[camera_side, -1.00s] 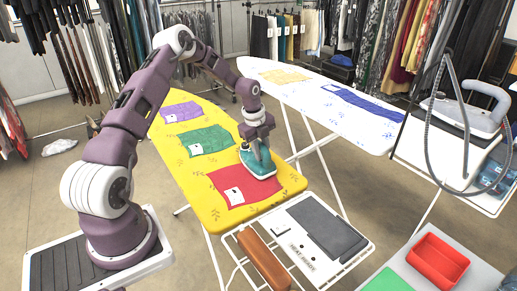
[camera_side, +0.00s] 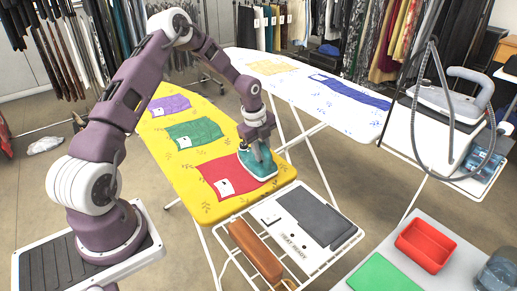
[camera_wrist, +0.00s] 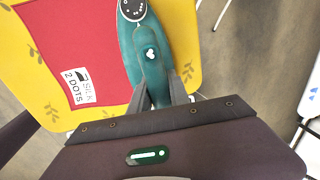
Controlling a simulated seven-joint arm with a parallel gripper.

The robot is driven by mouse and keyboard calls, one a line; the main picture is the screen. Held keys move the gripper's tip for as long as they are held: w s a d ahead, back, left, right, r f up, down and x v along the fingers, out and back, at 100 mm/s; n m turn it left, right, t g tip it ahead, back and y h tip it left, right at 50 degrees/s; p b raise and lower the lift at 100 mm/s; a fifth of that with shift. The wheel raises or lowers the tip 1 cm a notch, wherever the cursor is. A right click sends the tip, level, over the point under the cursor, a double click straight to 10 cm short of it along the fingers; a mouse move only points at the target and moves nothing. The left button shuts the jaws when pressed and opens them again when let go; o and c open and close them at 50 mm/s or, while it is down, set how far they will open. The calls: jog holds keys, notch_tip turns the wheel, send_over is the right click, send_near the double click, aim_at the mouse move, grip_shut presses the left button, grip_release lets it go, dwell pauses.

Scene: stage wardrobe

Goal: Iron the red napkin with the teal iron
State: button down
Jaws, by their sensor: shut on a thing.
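The red napkin (camera_side: 218,170) lies on the yellow ironing board (camera_side: 208,210) near its front end. Its white tag in the wrist view reads "SILK 2 DOTS". The teal iron (camera_side: 260,166) is at the napkin's right edge, low at the board. Whether its soleplate touches the cloth cannot be told. My gripper (camera_side: 256,150) is shut on the iron's handle from above. In the wrist view the fingers (camera_wrist: 158,90) straddle the teal iron (camera_wrist: 150,52), with the red napkin (camera_wrist: 75,45) on its left. The iron hides part of the napkin's right side.
Green (camera_side: 193,133) and purple (camera_side: 169,104) napkins lie farther back. A white board (camera_side: 300,85), a grey iron (camera_side: 445,98) and a red tray (camera_side: 426,244) stand right.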

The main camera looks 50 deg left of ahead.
jog(key=shift+d, duration=1.1)
jog(key=shift+r, duration=5.05)
